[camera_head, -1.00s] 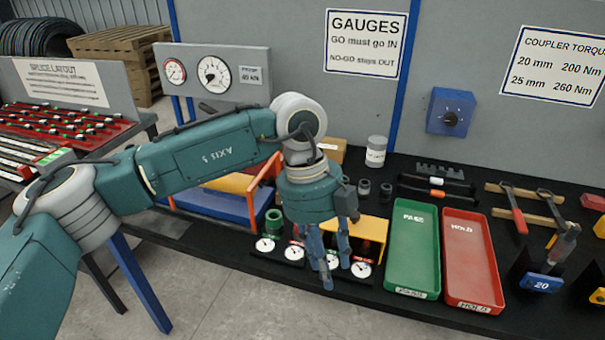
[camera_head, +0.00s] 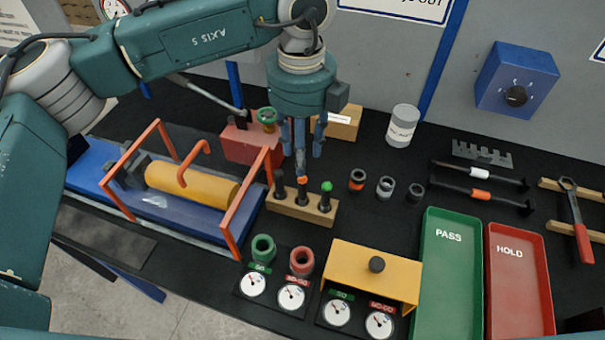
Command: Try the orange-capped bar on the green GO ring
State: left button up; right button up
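The orange-capped bar (camera_head: 302,190) stands upright in a wooden block (camera_head: 288,208), between a dark-topped bar (camera_head: 279,187) and a green-capped bar (camera_head: 326,196). My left gripper (camera_head: 302,155) points down just above this block, fingers spread, one finger close over the orange cap. I cannot tell whether it touches the cap. The green GO ring (camera_head: 263,247) stands in front of the block, to its left, behind a GO dial (camera_head: 252,285). The red NO-GO ring (camera_head: 301,261) is right of it. My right gripper is not in view.
A yellow cover (camera_head: 372,272) with a black knob stands right of the rings. A blue fixture with orange frames (camera_head: 232,210) lies left. A red block with a green-topped piece (camera_head: 250,145) stands behind. Green PASS (camera_head: 447,290) and red HOLD (camera_head: 518,290) trays lie right.

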aim_at(302, 185)
pick_arm(q)
jog(key=f, duration=0.2)
jog(key=f+p, duration=0.1)
jog(key=shift+s+f, duration=0.35)
jog(key=shift+f, duration=0.6)
notch_tip(302, 185, down, 4)
jog(key=p, duration=0.3)
jog(key=shift+f, duration=0.55)
jog(key=shift+c, duration=1.1)
grip_shut()
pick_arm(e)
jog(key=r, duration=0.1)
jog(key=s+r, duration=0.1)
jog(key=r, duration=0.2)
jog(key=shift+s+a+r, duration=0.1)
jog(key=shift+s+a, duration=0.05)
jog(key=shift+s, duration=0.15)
